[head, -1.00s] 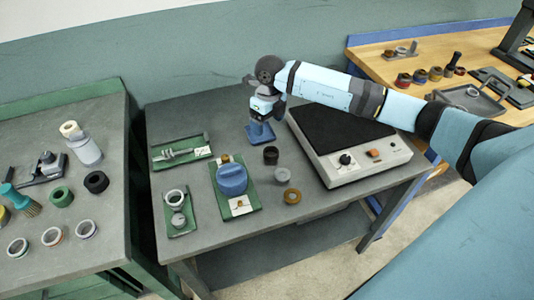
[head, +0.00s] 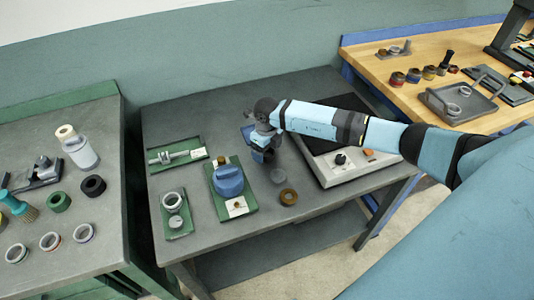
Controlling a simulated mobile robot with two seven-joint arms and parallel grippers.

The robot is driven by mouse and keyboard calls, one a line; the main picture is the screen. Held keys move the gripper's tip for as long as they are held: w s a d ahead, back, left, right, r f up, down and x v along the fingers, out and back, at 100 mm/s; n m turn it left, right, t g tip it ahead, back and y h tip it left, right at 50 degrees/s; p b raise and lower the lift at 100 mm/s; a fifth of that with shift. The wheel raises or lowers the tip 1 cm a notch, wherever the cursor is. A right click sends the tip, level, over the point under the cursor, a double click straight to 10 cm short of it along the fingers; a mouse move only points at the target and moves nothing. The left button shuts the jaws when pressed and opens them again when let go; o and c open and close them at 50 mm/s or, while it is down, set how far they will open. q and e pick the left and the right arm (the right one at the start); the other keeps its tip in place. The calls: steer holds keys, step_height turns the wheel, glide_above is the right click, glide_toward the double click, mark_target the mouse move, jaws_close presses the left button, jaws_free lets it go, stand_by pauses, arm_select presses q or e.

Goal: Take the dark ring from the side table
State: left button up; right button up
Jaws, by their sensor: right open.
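My right gripper (head: 262,156) is open above the middle table (head: 215,105), its arm reaching in from the right. It points down over the spot where a small dark ring stood in the earlier frame; that ring is hidden behind the gripper, so I cannot tell whether they touch. Another dark ring (head: 93,185) lies flat on the left table (head: 92,240), well away from the gripper. My left gripper is not in view.
A grey ring (head: 278,176) and a brown ring (head: 288,197) lie just in front of the gripper. A blue-capped part (head: 228,180) on a green tray stands to its left.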

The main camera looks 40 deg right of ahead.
steer(key=shift+f, duration=0.6)
steer(key=c, duration=1.1)
steer(key=shift+r, duration=0.1)
